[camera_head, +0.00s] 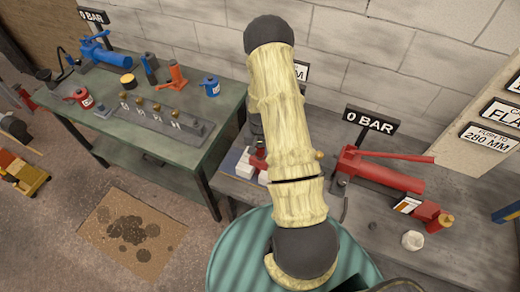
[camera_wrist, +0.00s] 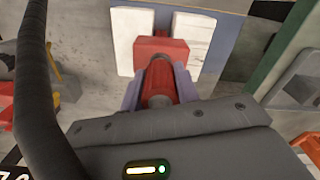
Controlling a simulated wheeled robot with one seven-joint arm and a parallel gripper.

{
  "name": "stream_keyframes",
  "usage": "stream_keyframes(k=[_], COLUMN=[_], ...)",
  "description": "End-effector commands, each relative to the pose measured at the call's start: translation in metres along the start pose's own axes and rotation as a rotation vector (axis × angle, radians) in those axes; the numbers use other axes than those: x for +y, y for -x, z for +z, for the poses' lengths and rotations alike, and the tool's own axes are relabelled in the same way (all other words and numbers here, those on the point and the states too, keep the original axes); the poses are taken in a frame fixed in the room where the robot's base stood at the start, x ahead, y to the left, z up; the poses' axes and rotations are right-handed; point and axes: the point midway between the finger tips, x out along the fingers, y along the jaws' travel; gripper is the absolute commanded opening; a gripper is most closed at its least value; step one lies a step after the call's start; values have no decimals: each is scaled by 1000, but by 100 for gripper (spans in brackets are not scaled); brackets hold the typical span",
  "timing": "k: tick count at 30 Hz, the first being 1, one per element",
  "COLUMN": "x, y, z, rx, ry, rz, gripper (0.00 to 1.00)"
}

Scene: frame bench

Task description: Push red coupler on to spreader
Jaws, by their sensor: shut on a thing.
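In the wrist view, my gripper (camera_wrist: 158,84) is shut on a red and dark-ringed round piece, which I take as the red coupler (camera_wrist: 160,92). Its jaws lie on either side of the piece. Directly beyond it is a red block (camera_wrist: 160,48), apparently the spreader, between two white blocks. The coupler's far end meets or nearly meets this block; I cannot tell whether they are joined. In the head view, my arm hides the gripper and coupler; a little red (camera_head: 259,160) and white blocks (camera_head: 246,165) show left of the arm.
A red hand pump (camera_head: 385,177) with a 0 BAR sign (camera_head: 371,121) stands on the grey bench at right. A white cup-like piece (camera_head: 413,240) is near it. A dark hose-like tube (camera_wrist: 38,85) curves down the wrist view's left. The green bench (camera_head: 75,113) holds other tools.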

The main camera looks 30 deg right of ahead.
Motion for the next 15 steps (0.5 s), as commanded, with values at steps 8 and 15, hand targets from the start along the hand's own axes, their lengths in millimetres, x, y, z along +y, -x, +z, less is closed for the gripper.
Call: stream_keyframes(k=[8, 15], x=[0, 0], y=[-2, -2], z=[0, 0], rx=[1, 0], ry=[0, 0], rz=[0, 0], gripper=[56, 56])
